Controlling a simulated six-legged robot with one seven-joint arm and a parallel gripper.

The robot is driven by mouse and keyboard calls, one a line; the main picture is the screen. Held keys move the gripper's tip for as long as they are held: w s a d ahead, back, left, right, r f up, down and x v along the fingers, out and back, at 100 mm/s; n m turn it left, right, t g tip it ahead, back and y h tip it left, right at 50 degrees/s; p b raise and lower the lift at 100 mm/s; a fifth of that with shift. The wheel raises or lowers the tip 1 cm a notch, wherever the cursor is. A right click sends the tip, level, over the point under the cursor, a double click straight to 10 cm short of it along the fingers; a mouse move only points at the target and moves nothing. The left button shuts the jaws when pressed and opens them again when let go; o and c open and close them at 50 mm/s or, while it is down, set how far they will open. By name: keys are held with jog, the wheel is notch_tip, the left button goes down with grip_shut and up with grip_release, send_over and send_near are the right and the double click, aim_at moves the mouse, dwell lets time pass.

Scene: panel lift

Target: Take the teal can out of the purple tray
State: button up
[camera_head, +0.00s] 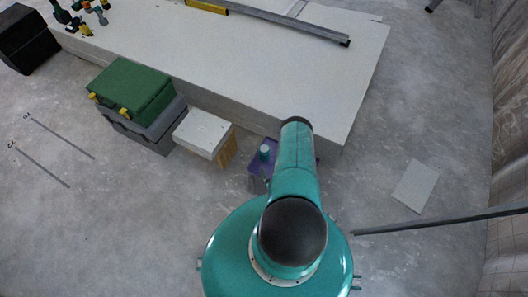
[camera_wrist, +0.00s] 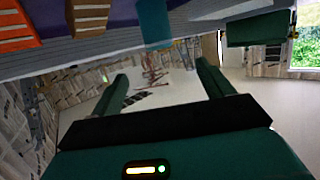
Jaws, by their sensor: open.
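The purple tray (camera_head: 256,170) sits on the floor in the head view, against the near side of the white platform, partly hidden by my arm. The teal can (camera_head: 264,152) stands upright in it, its top showing just left of my arm. In the wrist view the can (camera_wrist: 154,24) shows at the top edge in front of the purple tray (camera_wrist: 112,14). My gripper (camera_wrist: 161,68) is open, with an empty gap between its two green fingers. The can lies above that gap in the picture, apart from the fingers. My gripper is hidden in the head view.
A white-topped wooden box (camera_head: 203,132) stands left of the tray, then a grey crate with a green case (camera_head: 130,86). The long white platform (camera_head: 260,60) runs behind. A dark bar (camera_head: 440,220) lies at right. Floor to the left is mostly clear.

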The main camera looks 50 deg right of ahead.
aim_at(266, 152)
jog(key=x, duration=0.7)
jog(key=shift+w+d, duration=0.1)
jog(key=x, duration=0.5)
jog(key=shift+w+d, duration=0.2)
jog(key=shift+d, duration=0.1)
jog(key=shift+c, duration=0.2)
jog(key=c, duration=1.1)
jog(key=shift+c, duration=0.2)
jog(key=shift+r, duration=0.15)
